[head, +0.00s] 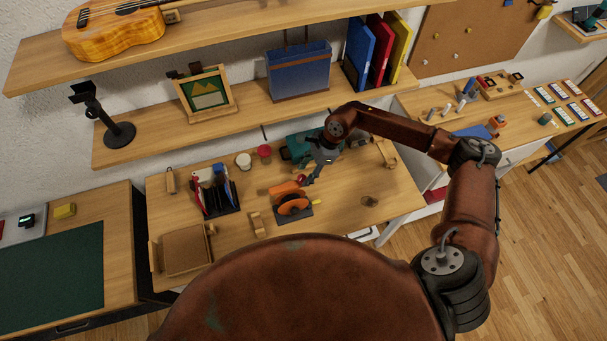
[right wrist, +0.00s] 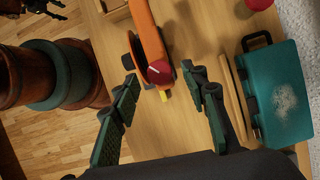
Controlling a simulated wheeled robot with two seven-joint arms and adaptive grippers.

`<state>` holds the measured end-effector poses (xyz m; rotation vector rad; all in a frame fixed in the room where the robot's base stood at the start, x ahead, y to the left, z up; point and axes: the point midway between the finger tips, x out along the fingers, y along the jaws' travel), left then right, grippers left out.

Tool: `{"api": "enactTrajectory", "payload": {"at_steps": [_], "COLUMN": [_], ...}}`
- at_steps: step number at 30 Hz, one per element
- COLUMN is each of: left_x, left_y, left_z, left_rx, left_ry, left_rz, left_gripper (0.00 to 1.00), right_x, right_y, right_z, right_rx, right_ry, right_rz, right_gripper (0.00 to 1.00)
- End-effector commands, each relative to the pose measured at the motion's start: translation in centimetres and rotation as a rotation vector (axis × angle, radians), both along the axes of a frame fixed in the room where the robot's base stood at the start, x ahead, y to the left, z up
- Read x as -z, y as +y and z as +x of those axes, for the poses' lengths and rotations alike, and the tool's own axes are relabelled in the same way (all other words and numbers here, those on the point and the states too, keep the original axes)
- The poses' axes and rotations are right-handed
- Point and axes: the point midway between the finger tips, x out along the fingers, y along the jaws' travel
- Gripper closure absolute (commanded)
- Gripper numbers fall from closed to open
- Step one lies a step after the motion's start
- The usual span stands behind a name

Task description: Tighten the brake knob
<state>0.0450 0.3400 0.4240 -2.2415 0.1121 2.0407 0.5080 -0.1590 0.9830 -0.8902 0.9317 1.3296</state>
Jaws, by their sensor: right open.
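An orange device (head: 292,206) with a round body and a dark base stands on the wooden table. It also shows in the right wrist view as a long orange body (right wrist: 147,35). A red knob (right wrist: 160,71) sits at its end in that view; I take this as the brake knob. My right gripper (head: 310,180) is above the device in the head view, pointing down. In the right wrist view its two dark-green fingers (right wrist: 162,82) are spread wide, one on each side of the knob, with visible gaps.
A teal case (right wrist: 283,95) lies close to the right finger in the wrist view. A red cup (head: 264,151), a white cup (head: 243,160) and a pen holder (head: 215,192) stand nearby on the table. A wall shelf (head: 160,140) runs behind. The table's front right is mostly clear.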

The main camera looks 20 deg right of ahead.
Motion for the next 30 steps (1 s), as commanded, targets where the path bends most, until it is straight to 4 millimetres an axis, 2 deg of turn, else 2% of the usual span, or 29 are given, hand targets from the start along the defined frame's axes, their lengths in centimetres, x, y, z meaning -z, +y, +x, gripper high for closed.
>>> {"api": "enactTrajectory", "payload": {"at_steps": [6,15,30], "left_x": [-0.4,-0.4,-0.4], "left_y": [0.0,0.0,0.0], "left_z": [0.0,0.0,0.0], "left_rx": [0.000,0.000,0.000], "left_ry": [0.000,0.000,0.000], "left_rz": [0.000,0.000,0.000], "left_gripper": [0.59,0.59,0.59], "right_x": [1.7,1.9,1.9], "right_y": [0.8,0.9,0.8], "right_z": [0.0,0.0,0.0], "right_rx": [0.001,0.001,0.001], "right_ry": [0.001,0.000,0.000], "right_rz": [0.002,0.002,0.002], "right_gripper": [0.59,0.60,0.94]}}
